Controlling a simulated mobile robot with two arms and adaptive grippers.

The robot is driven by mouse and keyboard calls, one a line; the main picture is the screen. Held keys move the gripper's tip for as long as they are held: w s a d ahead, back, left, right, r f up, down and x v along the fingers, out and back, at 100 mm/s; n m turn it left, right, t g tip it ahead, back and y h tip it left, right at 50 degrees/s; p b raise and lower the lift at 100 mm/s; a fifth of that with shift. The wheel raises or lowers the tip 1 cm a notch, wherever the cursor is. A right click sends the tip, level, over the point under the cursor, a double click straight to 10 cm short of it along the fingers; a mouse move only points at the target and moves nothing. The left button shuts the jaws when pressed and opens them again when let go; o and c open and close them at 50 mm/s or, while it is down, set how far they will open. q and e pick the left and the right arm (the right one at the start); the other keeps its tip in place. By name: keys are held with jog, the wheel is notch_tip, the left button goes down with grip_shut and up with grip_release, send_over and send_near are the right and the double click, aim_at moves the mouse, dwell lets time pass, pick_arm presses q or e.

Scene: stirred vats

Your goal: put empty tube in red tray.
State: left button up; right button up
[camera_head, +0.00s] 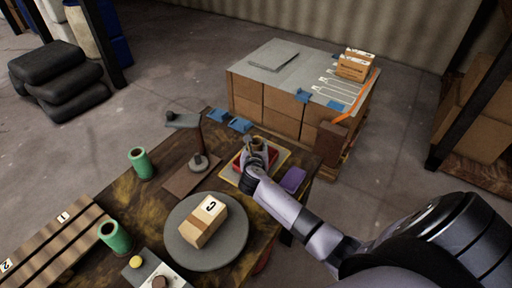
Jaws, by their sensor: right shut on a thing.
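The red tray (238,161) sits on a pale board (282,157) near the far right edge of the dark wooden table. My right gripper (256,149) is over the tray, its arm coming in from the lower right. It is shut on a small tan-brown tube (257,141), mostly hidden by the fingers. I cannot tell whether the tube touches the tray or whether it is empty. The gripper hides part of the tray. My left gripper is not in view.
Green cylinders (142,164) stand on the left of the table. A round grey plate (235,245) bears a cardboard box (204,222). A lamp-like stand (199,145) rises left of the tray. A purple block (293,180) lies right of it. Stacked cartons (281,99) stand behind.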

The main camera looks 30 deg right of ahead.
jog(key=shift+f, duration=0.15)
jog(key=o, duration=1)
jog(key=shift+r, duration=0.25)
jog(key=v, duration=1.2)
jog(key=shift+a+f+p, duration=0.1)
jog(key=shift+p, duration=0.3)
